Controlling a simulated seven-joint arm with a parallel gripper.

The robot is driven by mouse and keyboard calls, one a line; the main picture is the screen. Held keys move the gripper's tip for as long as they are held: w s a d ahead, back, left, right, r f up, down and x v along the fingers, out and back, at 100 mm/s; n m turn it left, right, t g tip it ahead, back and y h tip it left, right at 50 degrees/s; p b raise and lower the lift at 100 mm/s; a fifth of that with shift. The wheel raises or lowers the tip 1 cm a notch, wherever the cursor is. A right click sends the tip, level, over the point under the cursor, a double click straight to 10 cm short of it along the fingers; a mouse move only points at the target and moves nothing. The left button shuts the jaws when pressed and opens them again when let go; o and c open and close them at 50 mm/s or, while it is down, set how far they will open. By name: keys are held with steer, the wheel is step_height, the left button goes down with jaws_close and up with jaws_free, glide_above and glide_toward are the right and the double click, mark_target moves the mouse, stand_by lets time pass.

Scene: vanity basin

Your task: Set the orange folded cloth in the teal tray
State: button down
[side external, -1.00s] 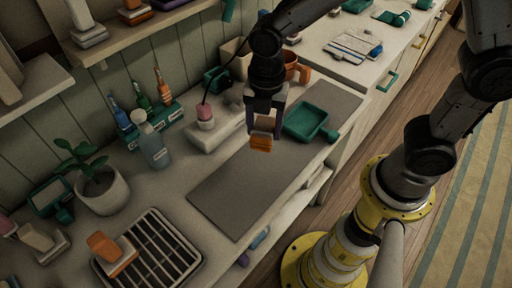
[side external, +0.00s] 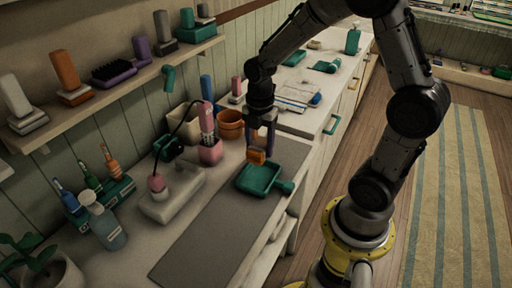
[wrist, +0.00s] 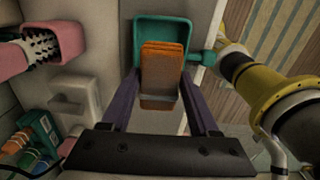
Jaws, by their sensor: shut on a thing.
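The orange folded cloth (side external: 257,156) is held between the fingers of my gripper (side external: 262,148), above the grey mat's far end. The teal tray (side external: 262,190) lies on the mat, with its handle pointing right. In the side view the cloth overlaps the tray's upper edge and appears to hang above it. In the wrist view the cloth (wrist: 161,78) sits between the two fingers of my gripper (wrist: 160,85) and covers much of the teal tray (wrist: 139,32). The exact gap between cloth and tray cannot be told.
An orange mug (side external: 230,125) and a pink container (side external: 210,152) stand left of the tray. A pale block (side external: 172,195) with a pink-tipped item is nearer. The near grey mat (side external: 205,247) is bare.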

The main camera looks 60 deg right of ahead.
steer(key=shift+f, duration=0.1)
steer(key=shift+f, duration=4.05)
steer(key=shift+f, duration=0.45)
steer(key=shift+c, duration=0.3)
jaws_free()
steer(key=c, duration=0.4)
glide_toward(259, 145)
step_height(259, 145, down, 6)
steer(key=shift+d+r, duration=0.1)
steer(key=shift+r, duration=0.15)
